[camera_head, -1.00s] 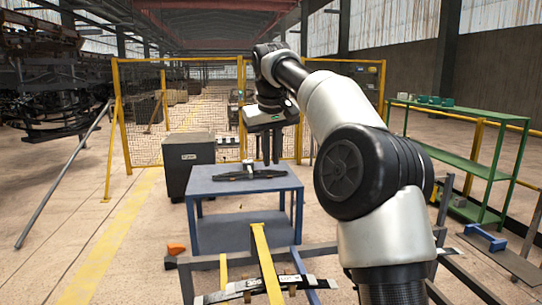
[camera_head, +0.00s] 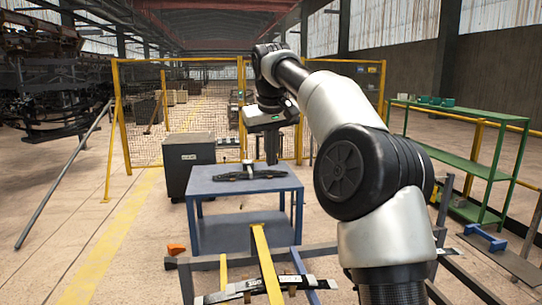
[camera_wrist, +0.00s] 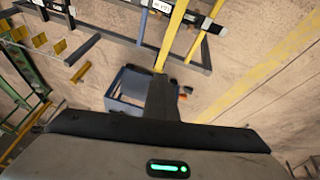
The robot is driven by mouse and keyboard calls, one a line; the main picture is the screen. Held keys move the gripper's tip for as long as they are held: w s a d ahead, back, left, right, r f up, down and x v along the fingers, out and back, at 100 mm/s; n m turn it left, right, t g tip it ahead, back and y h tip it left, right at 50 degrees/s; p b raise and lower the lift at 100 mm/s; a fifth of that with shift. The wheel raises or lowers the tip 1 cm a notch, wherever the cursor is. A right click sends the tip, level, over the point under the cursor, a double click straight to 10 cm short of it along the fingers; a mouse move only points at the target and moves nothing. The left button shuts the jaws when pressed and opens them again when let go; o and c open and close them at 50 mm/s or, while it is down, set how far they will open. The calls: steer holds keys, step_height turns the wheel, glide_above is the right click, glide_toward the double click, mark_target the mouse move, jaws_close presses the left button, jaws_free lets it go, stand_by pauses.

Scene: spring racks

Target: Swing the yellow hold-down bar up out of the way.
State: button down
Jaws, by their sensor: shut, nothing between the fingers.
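The yellow hold-down bar (camera_head: 264,262) runs lengthwise over the dark rack frame (camera_head: 213,262) at the bottom of the head view. It lies across dark leaf springs (camera_head: 240,288) with pale labels. In the wrist view the yellow bar (camera_wrist: 173,33) runs up from behind my fingers to the top edge. My gripper (camera_head: 272,163) points down above the far blue table, beyond the bar's far end and apart from it. Its fingers are together with nothing between them. In the wrist view my gripper (camera_wrist: 160,98) shows as one dark finger shape.
A blue table (camera_head: 232,186) behind the rack carries a dark spring part (camera_head: 240,175). A dark grey cabinet (camera_head: 186,160) stands to its left. A green shelf (camera_head: 470,160) is at the right. An orange object (camera_head: 176,249) lies left of the rack. Yellow mesh fencing (camera_head: 200,105) stands behind.

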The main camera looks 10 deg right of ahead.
steer(key=c, duration=2.5)
jaws_free()
steer(key=o, duration=0.7)
steer(key=shift+c, duration=0.2)
steer(key=p+v, duration=0.6)
steer(key=v, duration=1.1)
steer(key=shift+r, duration=0.25)
